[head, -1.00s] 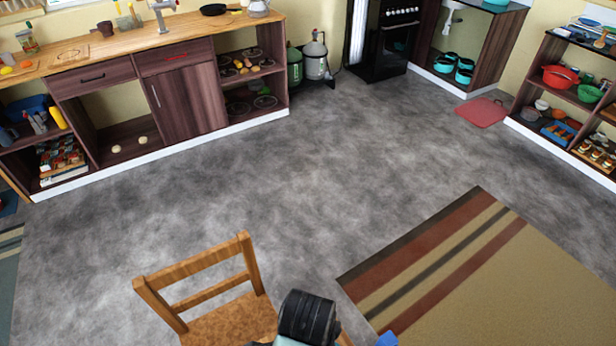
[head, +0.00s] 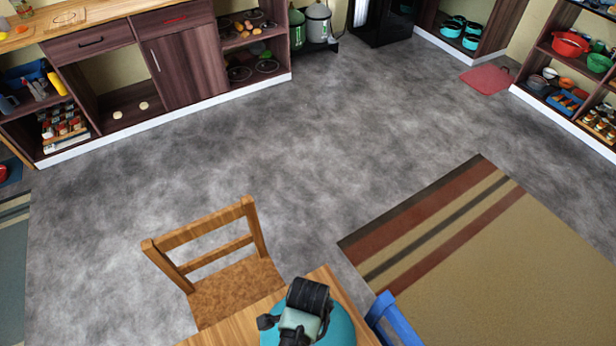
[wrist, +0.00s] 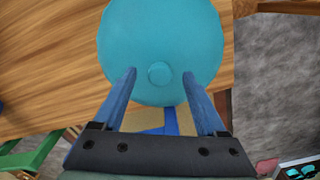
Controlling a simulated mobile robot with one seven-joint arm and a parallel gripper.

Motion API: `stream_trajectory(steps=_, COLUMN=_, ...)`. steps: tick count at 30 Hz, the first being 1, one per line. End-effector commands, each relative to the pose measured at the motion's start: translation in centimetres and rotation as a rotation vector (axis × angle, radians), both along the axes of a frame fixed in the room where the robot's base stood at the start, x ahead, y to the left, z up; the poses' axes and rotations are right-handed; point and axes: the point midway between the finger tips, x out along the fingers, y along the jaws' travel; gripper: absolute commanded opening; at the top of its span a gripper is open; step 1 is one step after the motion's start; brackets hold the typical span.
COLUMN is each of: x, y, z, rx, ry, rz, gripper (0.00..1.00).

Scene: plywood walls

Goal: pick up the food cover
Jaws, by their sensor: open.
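The food cover (wrist: 160,40) is a round teal dome with a small round knob (wrist: 159,73) on top. It sits on a wooden table (wrist: 40,60), close to the table's edge, in the wrist view. My gripper (wrist: 158,85) is open above it, with one blue finger on each side of the knob. I cannot tell how far the fingertips are above the dome. In the head view the cover (head: 342,325) shows at the bottom edge, partly hidden behind my arm and gripper.
A wooden chair (head: 235,275) stands at the table's far left side, and a blue chair (head: 397,318) is at its right. A striped rug (head: 500,250) lies to the right. Grey floor is clear toward the cabinets (head: 185,70).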

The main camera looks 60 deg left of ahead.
Motion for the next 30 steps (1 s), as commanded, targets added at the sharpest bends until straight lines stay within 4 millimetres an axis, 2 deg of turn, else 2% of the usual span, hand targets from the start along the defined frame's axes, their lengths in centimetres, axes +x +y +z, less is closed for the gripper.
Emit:
stream_trajectory(steps=6, x=0.02, y=0.02, z=-0.02, rx=0.001, ry=0.0, rz=0.0, gripper=0.72)
stream_trajectory(steps=18, x=0.01, y=0.02, z=0.0, rx=0.0, ry=0.0, rz=0.001, gripper=0.0)
stream_trajectory(steps=30, x=0.03, y=0.03, z=0.02, rx=0.001, ry=0.0, rz=0.001, gripper=0.0)
